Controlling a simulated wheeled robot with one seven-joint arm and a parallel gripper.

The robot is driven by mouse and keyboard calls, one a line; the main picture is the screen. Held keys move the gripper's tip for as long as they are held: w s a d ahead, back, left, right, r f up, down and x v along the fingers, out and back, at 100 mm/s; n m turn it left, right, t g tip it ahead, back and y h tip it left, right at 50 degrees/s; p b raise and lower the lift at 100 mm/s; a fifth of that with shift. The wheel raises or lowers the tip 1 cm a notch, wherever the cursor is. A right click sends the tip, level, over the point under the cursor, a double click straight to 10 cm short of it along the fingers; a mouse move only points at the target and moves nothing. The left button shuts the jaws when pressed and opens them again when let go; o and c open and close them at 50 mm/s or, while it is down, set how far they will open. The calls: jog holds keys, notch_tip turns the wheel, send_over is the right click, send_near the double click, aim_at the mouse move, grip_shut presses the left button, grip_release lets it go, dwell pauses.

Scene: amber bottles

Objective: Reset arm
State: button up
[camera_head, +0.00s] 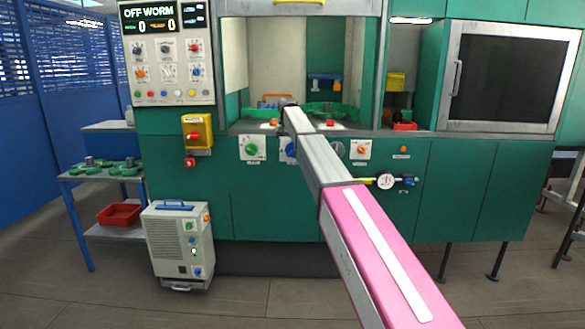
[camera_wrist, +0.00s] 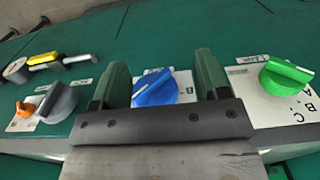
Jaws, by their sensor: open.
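My gripper (camera_wrist: 161,66) is open in the wrist view, with its two dark green fingers spread. A blue knob (camera_wrist: 155,88) on a white plate shows in the gap between the fingers. No contact with it is visible, and I cannot tell how far it is from the fingertips. In the head view my arm reaches up to the front of the green machine (camera_head: 270,195). The blue knob (camera_head: 290,151) is partly hidden behind the arm there, and the gripper's fingers cannot be made out.
A green knob (camera_wrist: 287,76) and a grey knob (camera_wrist: 58,103) flank the blue one in the wrist view. A gauge (camera_head: 386,181) sticks out right of my arm. A grey wheeled unit (camera_head: 177,245) and a blue side table (camera_head: 72,179) stand left. Floor in front is clear.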

jog(key=s+d+f, duration=0.6)
jog(key=s+f, duration=0.4)
jog(key=f, duration=0.2)
jog(key=s+d+f, duration=0.7)
jog(key=s+f, duration=0.4)
jog(key=f, duration=0.2)
jog(key=s+d+f, duration=0.3)
jog(key=s+f, duration=0.1)
jog(key=s, duration=0.4)
jog(key=s+d+f, duration=0.2)
jog(key=s+f, duration=0.3)
jog(key=s, duration=0.4)
jog(key=s+d+f, duration=0.3)
jog(key=s+f, duration=0.1)
jog(key=s, duration=0.5)
jog(key=shift+d+f, duration=0.3)
jog(key=shift+f, duration=0.1)
